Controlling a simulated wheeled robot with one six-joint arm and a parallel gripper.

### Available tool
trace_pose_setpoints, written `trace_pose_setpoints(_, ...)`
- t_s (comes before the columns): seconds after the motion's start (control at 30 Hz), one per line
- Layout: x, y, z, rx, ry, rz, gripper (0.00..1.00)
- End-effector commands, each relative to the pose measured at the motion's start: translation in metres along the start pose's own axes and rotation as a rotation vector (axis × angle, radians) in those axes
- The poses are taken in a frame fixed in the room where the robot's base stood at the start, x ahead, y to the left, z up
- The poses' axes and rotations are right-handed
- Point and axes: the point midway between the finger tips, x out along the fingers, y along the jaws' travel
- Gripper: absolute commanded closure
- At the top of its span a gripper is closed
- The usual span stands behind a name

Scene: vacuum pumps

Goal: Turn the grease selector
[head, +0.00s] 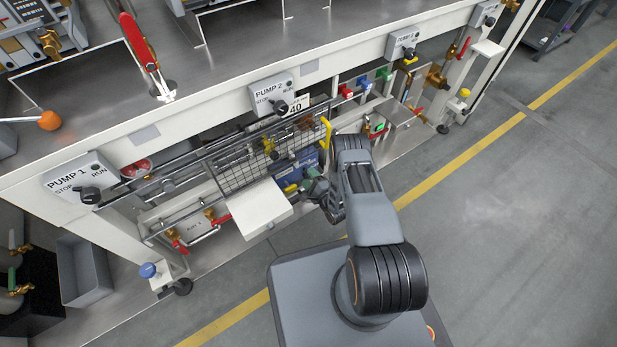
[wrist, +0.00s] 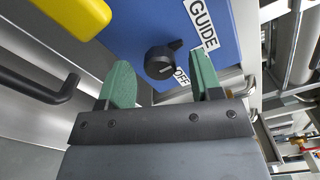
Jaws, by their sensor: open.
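The grease selector is a black knob (wrist: 160,62) on the face of a blue box (wrist: 138,28). Its pointed end is toward the upper right, near the lower end of a white GUIDE label (wrist: 202,24). An OFF label (wrist: 181,76) sits just below right of the knob. My gripper (wrist: 163,84) is open, its two green fingers on either side of the knob's lower side in the picture; I cannot tell whether they touch it. In the head view the blue box (head: 289,174) is partly hidden, with my gripper (head: 314,187) close to it; the knob is not clear there.
A yellow part (wrist: 75,12) and a black bar handle (wrist: 38,88) lie left of the box in the wrist view. In the head view a wire mesh guard (head: 240,166) and a white panel (head: 260,207) stand left of my gripper. The floor to the right is clear.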

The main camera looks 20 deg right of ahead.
Motion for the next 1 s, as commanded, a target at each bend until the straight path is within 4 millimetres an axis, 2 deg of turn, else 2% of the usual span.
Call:
trace_pose_setpoints(0.23,-0.009,-0.001,0.000,0.000,0.000,-0.001,0.41)
trace_pose_setpoints(0.67,-0.013,0.000,0.000,0.001,0.000,0.000,0.41)
trace_pose_setpoints(1.0,-0.043,-0.001,0.000,0.002,0.003,0.001,0.41)
